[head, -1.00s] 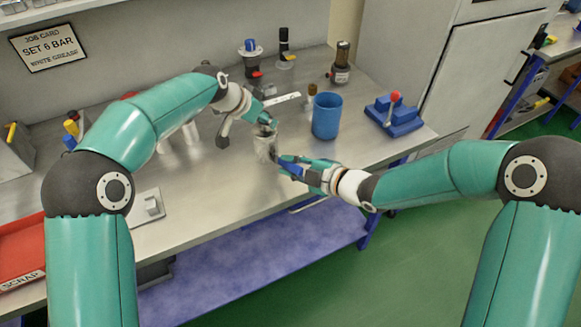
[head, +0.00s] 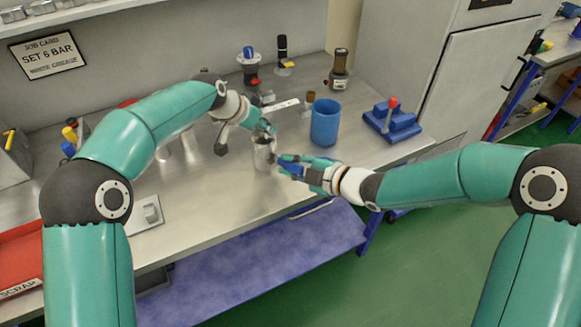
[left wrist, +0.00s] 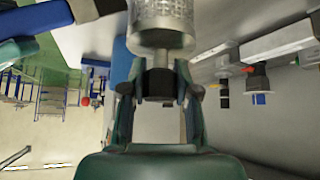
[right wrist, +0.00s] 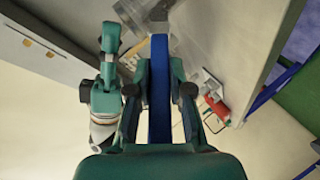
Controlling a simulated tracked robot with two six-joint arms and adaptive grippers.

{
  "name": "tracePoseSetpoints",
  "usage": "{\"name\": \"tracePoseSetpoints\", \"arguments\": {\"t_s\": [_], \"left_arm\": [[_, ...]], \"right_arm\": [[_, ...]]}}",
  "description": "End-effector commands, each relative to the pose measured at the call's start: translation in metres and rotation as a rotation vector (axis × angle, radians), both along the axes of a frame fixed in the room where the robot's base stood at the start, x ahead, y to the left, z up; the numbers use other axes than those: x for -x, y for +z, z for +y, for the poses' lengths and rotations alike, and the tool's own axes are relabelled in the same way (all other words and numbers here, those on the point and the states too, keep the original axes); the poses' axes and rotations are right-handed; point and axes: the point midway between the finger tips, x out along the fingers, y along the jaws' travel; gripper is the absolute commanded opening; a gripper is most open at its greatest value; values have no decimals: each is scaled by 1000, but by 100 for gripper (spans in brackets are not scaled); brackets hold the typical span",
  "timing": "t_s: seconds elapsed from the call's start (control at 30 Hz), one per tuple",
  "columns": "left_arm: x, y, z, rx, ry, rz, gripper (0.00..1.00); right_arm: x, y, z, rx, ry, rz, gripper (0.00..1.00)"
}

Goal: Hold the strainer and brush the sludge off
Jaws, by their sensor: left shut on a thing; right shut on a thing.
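The strainer (head: 264,154) is a silvery perforated cylinder. My left gripper (head: 266,130) is shut on its stem from above, and the mesh hangs below the fingers over the bench. The left wrist view shows the mesh (left wrist: 162,14) and the stem between the fingers (left wrist: 160,85). My right gripper (head: 290,166) is shut on the blue handle of the brush, seen in the right wrist view (right wrist: 160,95). The brush's head (right wrist: 158,14) points at the strainer's side; whether they touch I cannot tell. I cannot make out any sludge on the visible mesh.
A blue cup (head: 325,124) stands right of the strainer on the steel bench (head: 215,195). A blue fixture with a red-knobbed lever (head: 392,120) is farther right. Regulators (head: 250,68) stand at the back. A red scrap tray (head: 22,258) is at left.

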Motion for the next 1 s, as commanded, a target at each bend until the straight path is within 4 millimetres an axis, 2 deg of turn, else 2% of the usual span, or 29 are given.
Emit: {"name": "tracePoseSetpoints", "arguments": {"t_s": [0.53, 1.0], "left_arm": [[1, -2, 0, -1, -2, 5, 0], [1, -2, -1, -1, -2, 5, 0]], "right_arm": [[-2, 13, -1, 0, 1, -2, 0], [0, 1, -2, 1, 1, 1, 0]]}}
